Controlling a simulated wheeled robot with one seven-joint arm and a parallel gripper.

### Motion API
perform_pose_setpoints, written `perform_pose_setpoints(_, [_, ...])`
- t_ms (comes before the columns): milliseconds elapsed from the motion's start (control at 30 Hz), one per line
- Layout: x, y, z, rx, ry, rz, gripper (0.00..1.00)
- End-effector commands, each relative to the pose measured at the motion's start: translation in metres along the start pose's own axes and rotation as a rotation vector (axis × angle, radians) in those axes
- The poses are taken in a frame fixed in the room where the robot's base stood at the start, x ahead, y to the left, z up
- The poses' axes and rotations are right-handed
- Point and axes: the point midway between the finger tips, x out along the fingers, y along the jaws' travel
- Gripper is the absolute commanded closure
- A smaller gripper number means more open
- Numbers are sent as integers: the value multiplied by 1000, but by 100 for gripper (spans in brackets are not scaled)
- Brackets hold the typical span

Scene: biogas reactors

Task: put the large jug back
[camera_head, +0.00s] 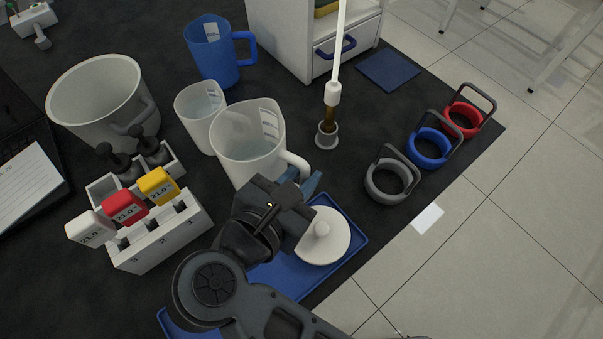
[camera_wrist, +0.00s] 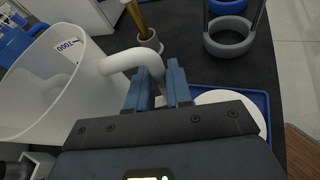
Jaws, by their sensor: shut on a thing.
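The large white jug (camera_head: 246,146) stands upright in the middle of the dark bench, with its handle towards the right. It also shows in the wrist view (camera_wrist: 50,85), with printed marks on its wall and its handle (camera_wrist: 130,60) reaching to my fingers. My gripper (camera_head: 308,184) is shut on the jug's handle, its blue fingers (camera_wrist: 160,85) on either side of the handle's lower part. Whether the jug's base touches the bench is hidden by my arm. A smaller white jug (camera_head: 201,112) and a blue jug (camera_head: 213,50) stand behind it.
A blue tray (camera_head: 353,240) with a white round lid (camera_head: 322,237) lies right beneath my gripper. A probe in a grey holder (camera_head: 326,135) stands behind right. Grey, blue and red rings (camera_head: 392,182) line the right edge.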

Motion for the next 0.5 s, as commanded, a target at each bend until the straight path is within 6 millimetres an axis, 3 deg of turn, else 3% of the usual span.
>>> perform_pose_setpoints(67, [1, 0, -2, 3, -1, 0, 100])
perform_pose_setpoints(100, [1, 0, -2, 0, 0, 0, 77])
perform_pose_setpoints(300, [1, 0, -2, 0, 0, 0, 58])
perform_pose_setpoints(500, [1, 0, -2, 0, 0, 0, 55])
